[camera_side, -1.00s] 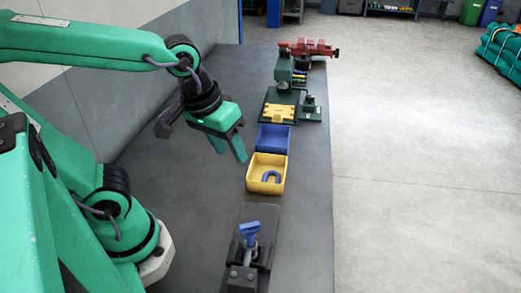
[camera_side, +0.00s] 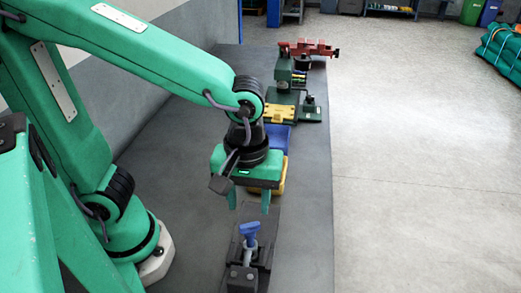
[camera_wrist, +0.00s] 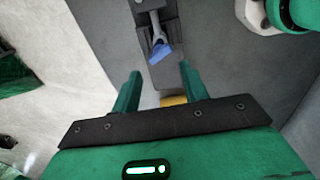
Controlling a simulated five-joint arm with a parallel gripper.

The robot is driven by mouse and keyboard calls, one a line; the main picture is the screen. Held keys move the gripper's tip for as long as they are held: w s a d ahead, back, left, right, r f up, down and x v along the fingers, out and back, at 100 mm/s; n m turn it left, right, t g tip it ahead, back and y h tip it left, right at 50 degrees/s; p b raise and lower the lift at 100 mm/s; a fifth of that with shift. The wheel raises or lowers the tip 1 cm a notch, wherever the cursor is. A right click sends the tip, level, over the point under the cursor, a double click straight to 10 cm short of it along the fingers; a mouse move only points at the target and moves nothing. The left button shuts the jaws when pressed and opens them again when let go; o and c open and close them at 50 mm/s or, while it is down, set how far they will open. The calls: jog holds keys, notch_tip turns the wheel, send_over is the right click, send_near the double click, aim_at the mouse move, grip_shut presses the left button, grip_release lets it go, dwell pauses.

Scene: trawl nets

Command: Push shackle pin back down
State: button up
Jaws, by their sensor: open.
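The shackle pin shows as a blue flat head (camera_side: 250,229) standing up from a dark grey fixture (camera_side: 243,280) on the bench, with a grey metal part below the head. In the wrist view the blue head (camera_wrist: 161,52) lies ahead of the fingers, roughly midway between them, with the grey part running up from it into the dark fixture (camera_wrist: 153,8). My gripper (camera_side: 248,205) is open and empty, pointing down above and slightly behind the fixture. Both green fingers (camera_wrist: 157,82) are apart from the pin. How deep the pin sits is hard to tell.
Behind my gripper are a yellow bin (camera_side: 281,185), mostly hidden, and a blue bin (camera_side: 280,138). Farther back stand a green press with a yellow plate (camera_side: 278,114) and a red vise (camera_side: 308,48). The bench (camera_side: 310,200) right of the fixture is clear.

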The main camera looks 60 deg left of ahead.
aim_at(250, 225)
jog(key=shift+f, duration=0.1)
jog(key=shift+f, duration=3.8)
